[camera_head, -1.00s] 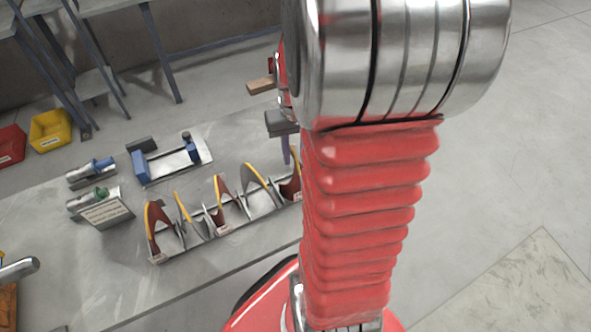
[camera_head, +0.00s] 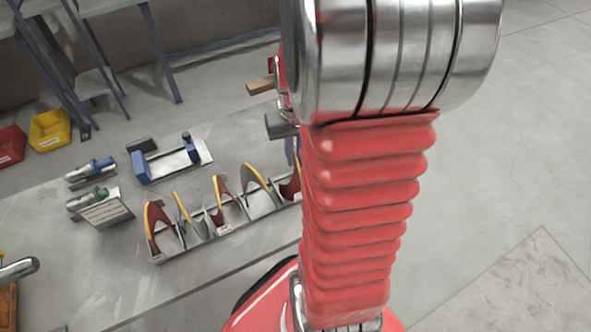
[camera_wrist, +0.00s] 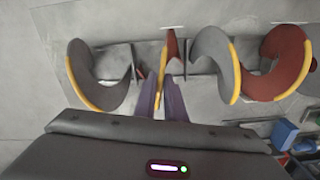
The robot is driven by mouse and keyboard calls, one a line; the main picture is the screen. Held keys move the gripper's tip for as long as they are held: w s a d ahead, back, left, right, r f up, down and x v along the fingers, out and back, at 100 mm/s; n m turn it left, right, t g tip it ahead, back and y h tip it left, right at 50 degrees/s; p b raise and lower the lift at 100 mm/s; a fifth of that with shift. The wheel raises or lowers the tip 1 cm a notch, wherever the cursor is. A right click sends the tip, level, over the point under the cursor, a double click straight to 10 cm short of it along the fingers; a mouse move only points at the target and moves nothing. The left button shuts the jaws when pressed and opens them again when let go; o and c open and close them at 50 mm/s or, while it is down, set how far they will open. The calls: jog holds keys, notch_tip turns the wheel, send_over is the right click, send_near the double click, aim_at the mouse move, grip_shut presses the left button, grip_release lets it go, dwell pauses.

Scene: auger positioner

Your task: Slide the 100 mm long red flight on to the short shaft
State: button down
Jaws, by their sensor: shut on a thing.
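My gripper (camera_wrist: 162,103) has purple fingers, shut on a red flight (camera_wrist: 172,48) with a yellow rim. The flight stands edge-on between the fingers, in the row over the rack, and its lower part is partly hidden. In the head view my gripper (camera_head: 291,150) is mostly behind my arm, close to the rightmost visible red flight (camera_head: 293,187). I cannot tell which is the short shaft.
Grey flights (camera_wrist: 88,75) (camera_wrist: 216,62) stand on both sides of the held one, with another red flight (camera_wrist: 290,65) farther right. A blue-ended fixture (camera_head: 168,163) stands behind the rack (camera_head: 200,243). Yellow (camera_head: 50,130) and red bins are beyond.

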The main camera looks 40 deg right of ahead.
jog(key=shift+r, duration=0.1)
notch_tip(320, 180, up, 12)
dwell(2.1)
